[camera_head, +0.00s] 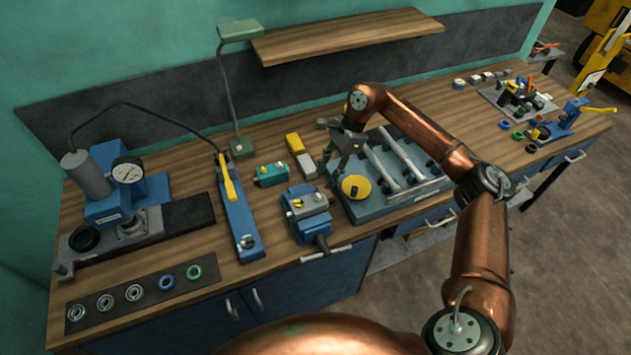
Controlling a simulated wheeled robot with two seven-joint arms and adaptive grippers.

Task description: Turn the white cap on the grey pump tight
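I cannot pick out a clearly grey pump with certainty. A blue vise (311,226) stands at the bench's front middle, with a small grey-blue body (305,202) at its jaws. That body carries small pale and yellow round parts, and at this size I cannot tell whether one is the white cap. A teal block (271,174) with small light knobs stands behind the vise. My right gripper (337,165) is to the right of both, above the left end of a grey tray. Its dark fingers look spread, with nothing seen between them. My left gripper is out of view.
The grey tray (386,208) holds metal rods and a yellow disc (356,187). A blue press with a gauge (128,170) and a yellow-handled blue tool (239,215) stand left. A lamp (240,145) stands behind. Rings lie on a dark strip (178,268) at front left.

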